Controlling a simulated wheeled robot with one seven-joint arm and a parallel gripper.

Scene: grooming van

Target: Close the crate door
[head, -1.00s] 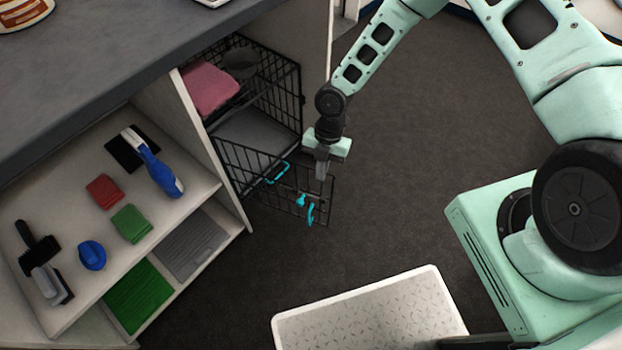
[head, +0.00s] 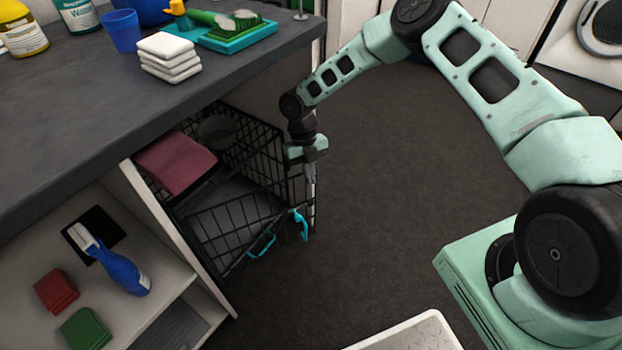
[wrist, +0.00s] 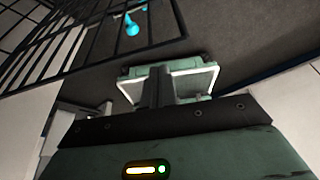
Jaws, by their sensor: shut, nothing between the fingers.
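The crate door (head: 225,225) is a black wire panel with cyan latch parts (head: 301,226). It stands across much of the front of the black wire crate (head: 262,135), its latch side near the crate's right front edge. Whether a gap remains there is hard to tell. My gripper (head: 311,180) is shut and empty, pointing down beside the crate's right front edge, above the latch. Contact with the door cannot be told. In the wrist view, the shut fingers (wrist: 158,88) are at centre, with wire bars and a cyan latch part (wrist: 131,25) at upper left.
A pink towel (head: 175,162) and grey bowl (head: 217,131) are at the crate. A white-edged platform (head: 415,335) lies low front. Dark floor (head: 390,210) is clear to the right.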

